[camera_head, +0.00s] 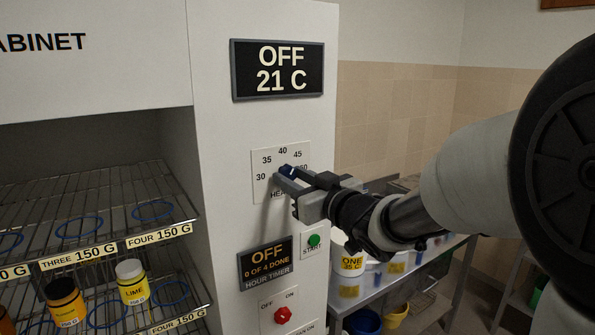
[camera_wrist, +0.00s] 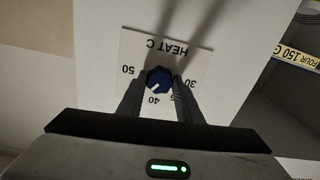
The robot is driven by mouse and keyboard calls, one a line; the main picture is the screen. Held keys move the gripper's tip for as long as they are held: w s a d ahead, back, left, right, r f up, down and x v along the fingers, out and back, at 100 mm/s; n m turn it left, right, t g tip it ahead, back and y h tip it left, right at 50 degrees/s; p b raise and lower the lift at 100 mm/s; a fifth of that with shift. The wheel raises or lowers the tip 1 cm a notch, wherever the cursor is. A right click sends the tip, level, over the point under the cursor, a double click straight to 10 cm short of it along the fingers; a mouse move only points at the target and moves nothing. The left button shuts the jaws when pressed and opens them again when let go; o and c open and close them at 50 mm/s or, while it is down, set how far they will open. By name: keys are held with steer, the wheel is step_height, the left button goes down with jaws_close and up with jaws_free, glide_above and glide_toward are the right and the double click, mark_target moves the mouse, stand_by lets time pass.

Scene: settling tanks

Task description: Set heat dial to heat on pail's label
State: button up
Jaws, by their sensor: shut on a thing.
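The blue heat dial (camera_head: 286,170) sits on a white plate (camera_head: 264,163) marked 30 to 50. It also shows in the wrist view (camera_wrist: 159,77), upside down. My gripper (camera_head: 284,181) is shut on the dial, with one finger on each side. In the wrist view the dial's white mark points down and left, toward the side between 40 and the finger-hidden 45; its exact reading is unclear. The white pail (camera_head: 343,279) stands right of the cabinet, and its yellow label (camera_head: 351,263) reads ONE, 35 C.
A display (camera_head: 278,69) reads OFF, 21 C. Below the dial are a green START button (camera_head: 314,240), an hour timer display (camera_head: 266,263) reading OFF and a red knob (camera_head: 283,315). Wire shelves (camera_head: 90,215) with jars are left. A bench with more pails is right.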

steer(key=shift+m+p, duration=0.45)
steer(key=shift+m, duration=0.55)
steer(key=o, duration=1)
steer(key=shift+o, duration=0.2)
steer(key=shift+s+d, duration=0.1)
steer(key=b+v, duration=0.1)
steer(key=v, duration=1.6)
steer(key=shift+d, duration=0.15)
